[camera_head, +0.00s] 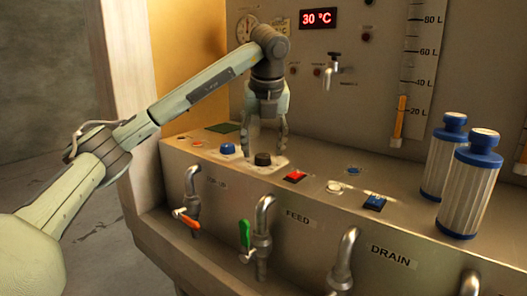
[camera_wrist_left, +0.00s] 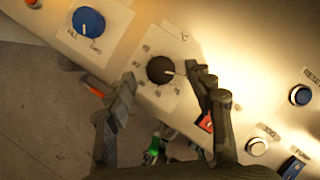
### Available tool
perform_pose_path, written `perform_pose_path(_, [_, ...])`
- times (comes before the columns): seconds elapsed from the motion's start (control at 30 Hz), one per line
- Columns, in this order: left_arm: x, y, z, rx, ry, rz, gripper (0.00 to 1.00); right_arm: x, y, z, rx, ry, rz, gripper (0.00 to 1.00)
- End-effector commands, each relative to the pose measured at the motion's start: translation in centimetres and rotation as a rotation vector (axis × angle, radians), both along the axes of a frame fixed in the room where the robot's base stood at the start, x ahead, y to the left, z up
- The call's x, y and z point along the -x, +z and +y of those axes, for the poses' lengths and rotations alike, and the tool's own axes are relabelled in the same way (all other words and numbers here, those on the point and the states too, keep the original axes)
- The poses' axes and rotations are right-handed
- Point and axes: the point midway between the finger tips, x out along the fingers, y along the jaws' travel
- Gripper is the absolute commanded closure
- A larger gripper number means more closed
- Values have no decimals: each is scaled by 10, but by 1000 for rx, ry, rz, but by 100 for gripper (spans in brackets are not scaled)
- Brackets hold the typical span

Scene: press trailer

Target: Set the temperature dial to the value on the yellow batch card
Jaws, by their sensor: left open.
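The black temperature dial (camera_head: 262,159) sits on a pale plate with a °C mark on the sloped console. In the left wrist view the dial (camera_wrist_left: 160,70) has a white pointer line aimed toward the right of the picture. My left gripper (camera_head: 267,136) points down over the dial with its fingers open. In the left wrist view its fingers (camera_wrist_left: 162,86) stand on either side of the dial; I cannot tell whether they touch it. The red display (camera_head: 318,18) reads 30 °C. My right gripper is out of view.
A blue knob (camera_head: 227,149) stands left of the dial, and a red switch (camera_head: 294,176) right of it. A blue switch (camera_head: 374,202) and two blue-capped canisters (camera_head: 471,185) stand farther right. Taps, one with a green handle (camera_head: 244,235), line the console front.

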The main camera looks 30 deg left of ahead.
Motion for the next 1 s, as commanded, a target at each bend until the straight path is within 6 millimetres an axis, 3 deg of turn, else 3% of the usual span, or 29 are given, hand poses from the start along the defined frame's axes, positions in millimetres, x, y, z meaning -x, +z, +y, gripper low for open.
perform_pose_path(0.17, [-4, -14, 4, 1, 0, 2, 46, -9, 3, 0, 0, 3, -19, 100])
perform_pose_path(0.5, [-6, -17, 5, -1, 0, -1, 48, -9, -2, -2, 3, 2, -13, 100])
perform_pose_path(0.9, [-6, -17, 4, 1, 0, -1, 96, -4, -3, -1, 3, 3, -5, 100])
perform_pose_path(1.0, [-5, -17, 4, 1, -4, 0, 96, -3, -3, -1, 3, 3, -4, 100])
